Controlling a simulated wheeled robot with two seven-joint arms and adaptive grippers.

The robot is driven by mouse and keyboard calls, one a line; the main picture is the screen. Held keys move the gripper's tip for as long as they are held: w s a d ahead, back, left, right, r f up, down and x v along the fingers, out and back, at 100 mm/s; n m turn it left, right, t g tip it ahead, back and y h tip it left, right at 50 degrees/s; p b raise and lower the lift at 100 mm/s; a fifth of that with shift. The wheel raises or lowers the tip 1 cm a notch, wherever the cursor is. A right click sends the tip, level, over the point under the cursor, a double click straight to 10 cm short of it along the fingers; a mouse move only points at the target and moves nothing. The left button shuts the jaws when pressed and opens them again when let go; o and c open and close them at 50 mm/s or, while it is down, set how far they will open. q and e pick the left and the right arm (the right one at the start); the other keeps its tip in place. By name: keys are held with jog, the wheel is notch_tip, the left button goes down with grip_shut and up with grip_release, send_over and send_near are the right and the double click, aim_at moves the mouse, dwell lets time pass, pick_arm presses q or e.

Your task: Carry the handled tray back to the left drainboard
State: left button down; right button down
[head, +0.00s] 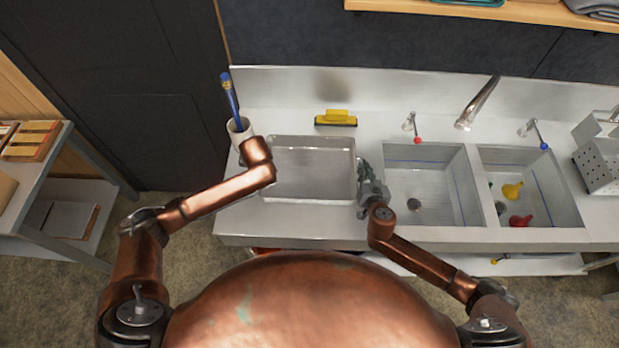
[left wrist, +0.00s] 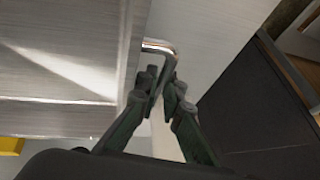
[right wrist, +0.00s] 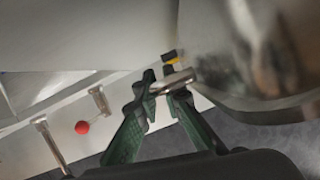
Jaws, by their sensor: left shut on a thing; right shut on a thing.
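The handled tray (head: 312,142) is a shallow grey metal rectangle over the left drainboard (head: 330,230), left of the sinks. Whether it touches the drainboard or hangs just above cannot be told. My left gripper (left wrist: 163,82) is shut on the bent metal handle (left wrist: 160,46) at the tray's left end; in the head view my arm hides these fingers. My right gripper (head: 364,178) is at the tray's right end. In the right wrist view this gripper (right wrist: 166,82) is shut on the other handle (right wrist: 178,78).
Two sink basins (head: 430,170) lie just right of the tray, the right one holding a yellow piece (head: 512,190) and a red piece (head: 520,221). A yellow-and-black squeegee (head: 336,118) lies behind the tray. A white cup (head: 238,130) with a blue brush stands at its back left.

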pick_arm(q)
jog(key=shift+f, duration=0.3)
pick_arm(e)
jog(key=shift+f, duration=0.25)
pick_arm(q)
jog(key=c, duration=2.3)
grip_release()
jog(key=shift+w, duration=0.1)
pick_arm(e)
jog(key=c, duration=2.3)
grip_release()
jog(key=shift+w+f, duration=0.1)
jog(key=shift+w, duration=0.05)
pick_arm(q)
jog(key=shift+o, duration=1.1)
pick_arm(e)
jog(key=shift+o, duration=1.1)
